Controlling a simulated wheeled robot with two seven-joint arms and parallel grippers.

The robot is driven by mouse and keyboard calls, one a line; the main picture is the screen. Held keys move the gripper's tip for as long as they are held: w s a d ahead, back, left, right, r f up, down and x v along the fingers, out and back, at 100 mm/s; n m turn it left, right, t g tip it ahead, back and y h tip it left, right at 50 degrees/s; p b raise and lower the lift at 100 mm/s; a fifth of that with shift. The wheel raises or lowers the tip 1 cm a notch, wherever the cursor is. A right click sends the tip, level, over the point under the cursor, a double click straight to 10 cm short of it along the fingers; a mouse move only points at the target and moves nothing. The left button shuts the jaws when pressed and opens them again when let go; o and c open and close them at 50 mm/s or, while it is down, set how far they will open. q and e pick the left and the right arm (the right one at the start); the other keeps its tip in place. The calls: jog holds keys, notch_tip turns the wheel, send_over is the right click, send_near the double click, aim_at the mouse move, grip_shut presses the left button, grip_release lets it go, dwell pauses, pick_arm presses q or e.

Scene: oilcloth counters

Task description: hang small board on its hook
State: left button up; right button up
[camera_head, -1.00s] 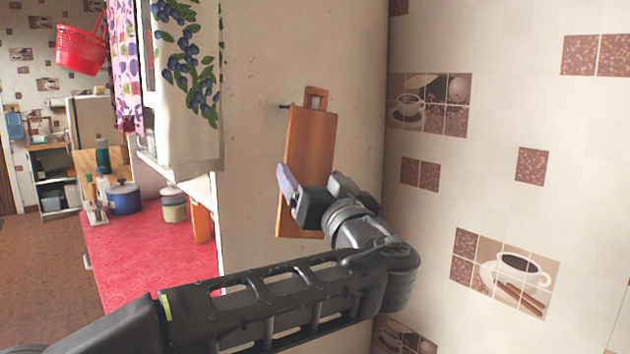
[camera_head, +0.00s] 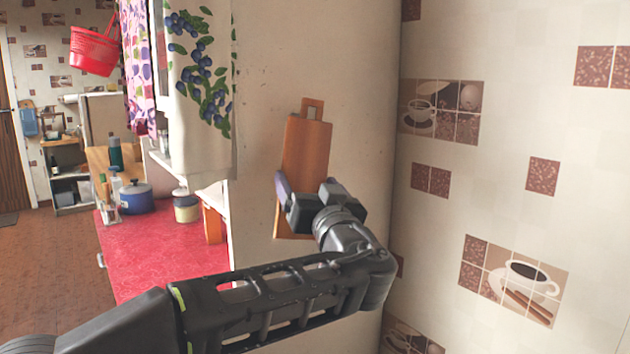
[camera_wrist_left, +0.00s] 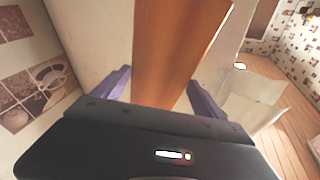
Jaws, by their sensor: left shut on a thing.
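The small board (camera_head: 306,145) is an orange-brown wooden board with a square-holed handle at its top. It is nearly upright, tilted slightly, in front of the pale wall panel. My left gripper (camera_head: 304,192) is shut on its lower half, with one finger at each side edge. The board also shows between the purple fingers in the left wrist view (camera_wrist_left: 175,50). The hook is not visible now; I cannot tell whether it is behind the handle or in its hole. My right gripper is out of view.
A tiled wall (camera_head: 520,120) stands close on the right. On the left, a red counter (camera_head: 160,250) holds a blue pot (camera_head: 135,198) and a jar (camera_head: 186,208). A berry-patterned cloth (camera_head: 203,90) hangs left of the panel.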

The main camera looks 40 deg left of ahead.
aim_at(299, 183)
pick_arm(q)
jog(key=shift+w+a+p, duration=0.25)
jog(key=shift+a+p, duration=0.3)
jog(key=shift+a, duration=0.3)
jog(key=shift+w+a+p, duration=0.2)
jog(key=shift+a+p, duration=0.45)
jog(key=shift+p, duration=0.2)
jog(key=shift+a+f+b, duration=0.1)
jog(key=shift+f+b, duration=0.25)
jog(key=shift+b, duration=0.2)
jog(key=shift+w+a+f+b, duration=0.15)
jog(key=shift+a+f+b, duration=0.15)
jog(key=shift+b, duration=0.55)
jog(key=shift+a+b, duration=0.2)
jog(key=shift+b, duration=0.6)
jog(key=o, duration=1.5)
jog(key=shift+c, duration=0.2)
